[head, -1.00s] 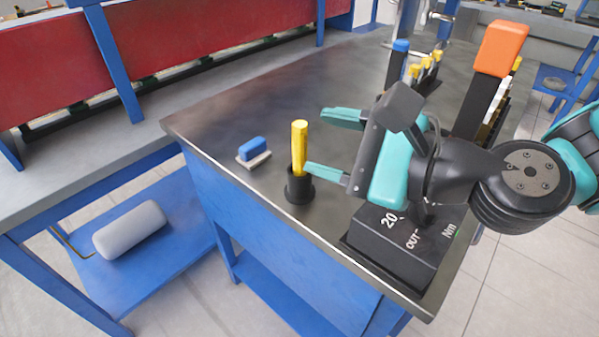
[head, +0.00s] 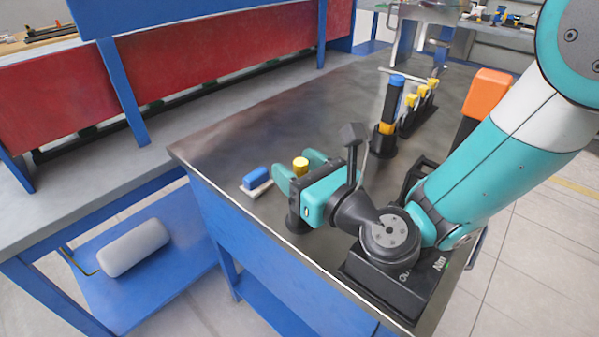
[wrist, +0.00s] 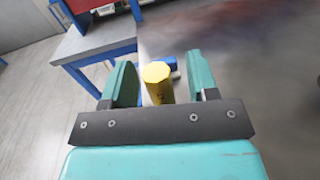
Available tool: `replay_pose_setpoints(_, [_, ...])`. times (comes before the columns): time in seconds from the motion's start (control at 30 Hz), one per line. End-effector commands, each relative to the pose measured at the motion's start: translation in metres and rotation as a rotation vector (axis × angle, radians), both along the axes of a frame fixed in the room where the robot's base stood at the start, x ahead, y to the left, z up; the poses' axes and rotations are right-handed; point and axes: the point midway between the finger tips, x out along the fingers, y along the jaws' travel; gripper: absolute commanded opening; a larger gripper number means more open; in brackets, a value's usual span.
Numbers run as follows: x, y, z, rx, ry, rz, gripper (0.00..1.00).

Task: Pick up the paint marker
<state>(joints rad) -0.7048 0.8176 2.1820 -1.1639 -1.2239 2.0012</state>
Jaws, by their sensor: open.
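The paint marker, a yellow stick (head: 300,164), stands upright in a small black cup (head: 297,224) near the left edge of the dark bench top. My gripper (head: 297,172) is open, with one teal finger on each side of the marker. In the wrist view the marker (wrist: 158,84) shows between the spread fingers (wrist: 160,80), with a gap on each side. My gripper hides the marker's lower part and much of the cup in the head view.
A blue eraser-like block (head: 255,178) lies on a pale pad left of the cup. A black box with white lettering (head: 400,280) sits at the bench's front corner. A blue-capped item (head: 392,95) and several yellow-topped tools stand further back. The bench's back left is clear.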

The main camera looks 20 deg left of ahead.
Motion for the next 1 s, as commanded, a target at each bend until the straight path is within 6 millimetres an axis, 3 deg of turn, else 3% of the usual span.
replay_pose_setpoints(0.4, [0.0070, 0.0109, -0.0007, 0.000, 0.000, -0.001, 0.54])
replay_pose_setpoints(0.43, [0.0070, 0.0109, -0.0007, 0.000, 0.000, -0.001, 0.52])
replay_pose_setpoints(0.67, [0.0068, 0.0108, -0.0006, -0.001, -0.001, 0.000, 0.01])
replay_pose_setpoints(1.0, [0.0068, 0.0108, 0.0027, 0.000, -0.001, 0.000, 0.00])
